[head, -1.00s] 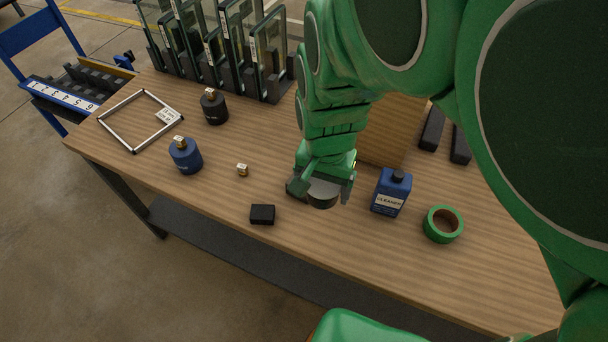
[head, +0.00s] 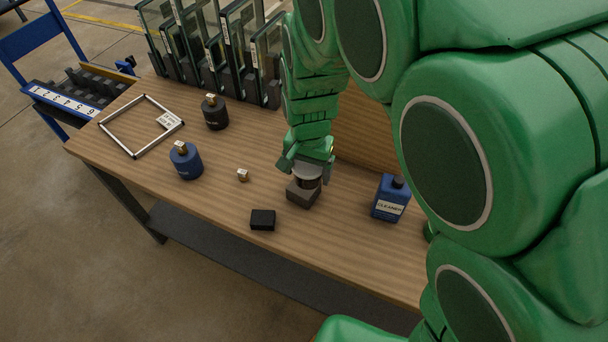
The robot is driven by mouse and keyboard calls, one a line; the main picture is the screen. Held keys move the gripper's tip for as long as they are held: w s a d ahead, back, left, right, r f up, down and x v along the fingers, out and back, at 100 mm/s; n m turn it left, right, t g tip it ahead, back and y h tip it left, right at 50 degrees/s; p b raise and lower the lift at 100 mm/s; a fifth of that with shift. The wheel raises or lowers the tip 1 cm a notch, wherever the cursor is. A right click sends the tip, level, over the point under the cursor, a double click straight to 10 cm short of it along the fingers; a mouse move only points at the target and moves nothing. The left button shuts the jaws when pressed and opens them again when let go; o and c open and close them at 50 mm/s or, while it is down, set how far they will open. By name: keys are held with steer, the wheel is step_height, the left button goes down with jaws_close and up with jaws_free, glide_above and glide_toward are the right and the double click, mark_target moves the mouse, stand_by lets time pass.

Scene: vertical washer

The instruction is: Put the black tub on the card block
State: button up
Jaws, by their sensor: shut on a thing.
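The black tub (head: 308,181) is a small, round dark pot between the fingers of my gripper (head: 308,172). My gripper is shut on it from above and hides its upper part. A grey-brown block (head: 302,196), which looks like the card block, lies on the bench directly below the tub. The tub overlaps the block's top in the picture, and I cannot tell whether it touches the block or is just above it.
A small black box (head: 263,219) and a small metal cube (head: 243,175) lie to the left. A blue cleaner bottle (head: 390,198) stands to the right. Blue (head: 186,161) and black (head: 214,112) jars stand farther left. Glass panels (head: 210,50) stand in a rack behind.

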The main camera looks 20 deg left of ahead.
mark_target(304, 169)
steer(key=shift+w+a+f, duration=0.35)
steer(key=shift+w+f, duration=0.05)
steer(key=shift+f, duration=0.25)
steer(key=shift+w+a+f, duration=0.35)
steer(key=shift+w+f, duration=0.1)
steer(key=shift+f, duration=0.25)
steer(key=shift+w+a+f, duration=0.35)
steer(key=shift+w+f, duration=0.05)
steer(key=shift+f, duration=0.25)
steer(key=shift+a+f, duration=0.1)
steer(key=shift+f, duration=1.5)
steer(key=shift+f, duration=0.15)
steer(key=o, duration=1)
steer(key=shift+o, duration=0.2)
step_height(304, 169, up, 12)
steer(key=shift+r, duration=0.15)
